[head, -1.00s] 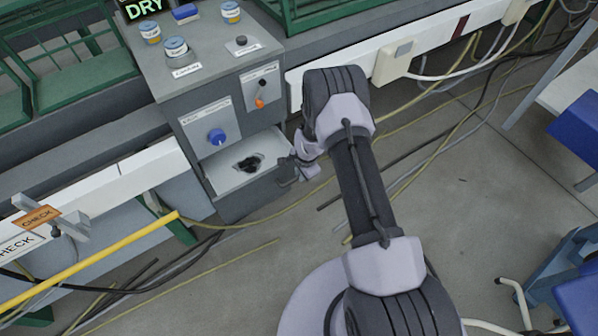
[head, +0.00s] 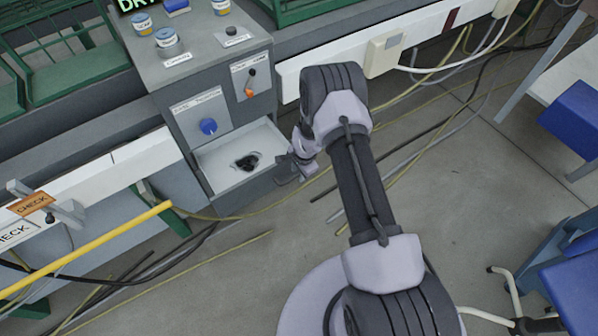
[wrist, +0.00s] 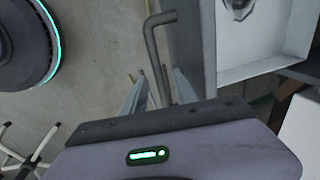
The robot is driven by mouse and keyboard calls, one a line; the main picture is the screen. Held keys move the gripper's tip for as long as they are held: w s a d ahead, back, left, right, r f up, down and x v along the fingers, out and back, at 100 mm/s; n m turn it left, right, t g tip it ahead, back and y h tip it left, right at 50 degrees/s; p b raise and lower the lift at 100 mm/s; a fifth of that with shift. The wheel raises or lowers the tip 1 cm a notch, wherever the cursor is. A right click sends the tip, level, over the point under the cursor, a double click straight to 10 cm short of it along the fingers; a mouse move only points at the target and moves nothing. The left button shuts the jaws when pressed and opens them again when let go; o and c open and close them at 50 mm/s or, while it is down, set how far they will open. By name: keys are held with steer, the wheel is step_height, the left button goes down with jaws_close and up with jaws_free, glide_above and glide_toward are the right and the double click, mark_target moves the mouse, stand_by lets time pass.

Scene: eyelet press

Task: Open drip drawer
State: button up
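The drip drawer (head: 222,178) is a grey-walled, white-floored drawer low in the grey press cabinet. It stands pulled out, with a dark patch on its floor. In the wrist view its pale inside (wrist: 284,52) is at the top right. Its dark bent bar handle (wrist: 152,42) runs down between my fingers. My gripper (head: 289,178) is at the drawer's front, on its right side in the head view. In the wrist view my gripper (wrist: 160,82) has a finger on each side of the handle and looks shut on it. The exact contact is partly hidden.
The cabinet has a blue knob (head: 208,126), an orange-tipped lever (head: 249,92) and small tins (head: 168,42) on top. A yellow rail (head: 90,252) is at the left. Cables (head: 430,150) lie on the floor. Blue furniture (head: 570,120) stands at the right.

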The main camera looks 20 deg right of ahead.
steer(key=s+r+p, duration=0.1)
steer(key=r+p, duration=0.2)
steer(key=r, duration=0.5)
steer(key=s+d+r+p, duration=0.1)
steer(key=s+r+p, duration=0.1)
steer(key=r, duration=0.7)
steer(key=shift+p, duration=0.75)
steer(key=s+a+r+n+t, duration=0.1)
steer(key=s+a+r+n, duration=0.1)
steer(key=r, duration=1)
steer(key=s+a+r+n+t, duration=0.1)
steer(key=s+a+r+n, duration=0.1)
steer(key=r, duration=1)
steer(key=s+a+r+n, duration=0.1)
steer(key=s+r+n, duration=0.1)
steer(key=s+r, duration=0.2)
steer(key=s+a+r+n+t, duration=0.1)
steer(key=s+r, duration=0.4)
steer(key=s, duration=0.6)
steer(key=s+a+r+n+y+b, duration=0.1)
steer(key=s+r+n, duration=0.2)
steer(key=s, duration=0.4)
steer(key=shift+s+r+t, duration=0.2)
steer(key=shift+r+t, duration=0.2)
steer(key=shift+r, duration=0.5)
